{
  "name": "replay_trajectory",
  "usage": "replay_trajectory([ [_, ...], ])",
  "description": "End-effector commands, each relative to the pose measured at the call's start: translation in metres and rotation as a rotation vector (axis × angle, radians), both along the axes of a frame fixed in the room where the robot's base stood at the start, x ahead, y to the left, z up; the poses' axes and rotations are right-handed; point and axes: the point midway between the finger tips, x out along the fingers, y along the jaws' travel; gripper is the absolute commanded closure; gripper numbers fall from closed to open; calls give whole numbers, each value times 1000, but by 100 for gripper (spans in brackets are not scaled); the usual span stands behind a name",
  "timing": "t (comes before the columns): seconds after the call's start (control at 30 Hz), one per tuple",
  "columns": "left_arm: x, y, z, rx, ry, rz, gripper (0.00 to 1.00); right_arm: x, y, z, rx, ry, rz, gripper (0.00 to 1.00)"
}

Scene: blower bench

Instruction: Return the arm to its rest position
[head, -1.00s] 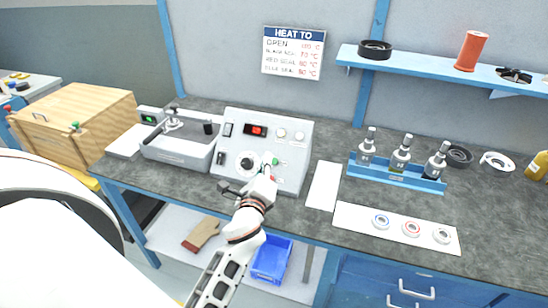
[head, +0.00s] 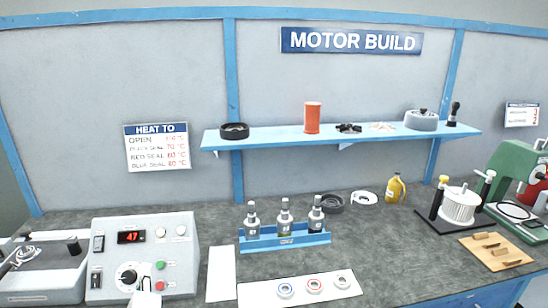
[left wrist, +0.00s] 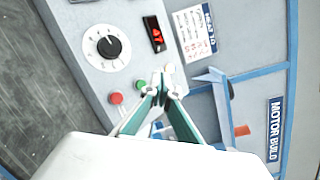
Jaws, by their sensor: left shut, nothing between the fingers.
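My left gripper (head: 146,284) is at the bottom edge of the head view, in front of the control box (head: 185,240); most of its arm is out of view. In the left wrist view the left gripper (left wrist: 163,90) has its fingertips together with nothing between them. They point toward the box's front panel, near the green button (left wrist: 140,85) and red button (left wrist: 115,98). I cannot tell whether they touch it. The red display (head: 131,237) reads 47, and a black dial (head: 129,277) sits below it. My right gripper is not in view.
A blue rack (head: 285,243) with three bottles stands right of the box. A white strip with rings (head: 325,292) lies in front of it. A metal apparatus (head: 40,275) is at left. A blue shelf (head: 270,136) runs above. Bare bench (head: 400,260) lies right of centre.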

Motion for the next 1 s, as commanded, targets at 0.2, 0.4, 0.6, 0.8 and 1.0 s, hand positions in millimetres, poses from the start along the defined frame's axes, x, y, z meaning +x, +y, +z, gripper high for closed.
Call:
replay_trajectory([
  [0.2,-70,22,-37,-430,40,153,100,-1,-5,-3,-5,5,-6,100],
  [0.4,-132,17,-70,-761,100,299,100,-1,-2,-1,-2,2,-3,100],
  [0.6,-174,7,-87,-934,152,401,100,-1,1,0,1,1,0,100],
  [0.8,-209,-4,-97,-1050,201,487,100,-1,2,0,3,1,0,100],
  [1.0,-229,-18,-111,-1143,237,530,100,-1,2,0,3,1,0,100],
])
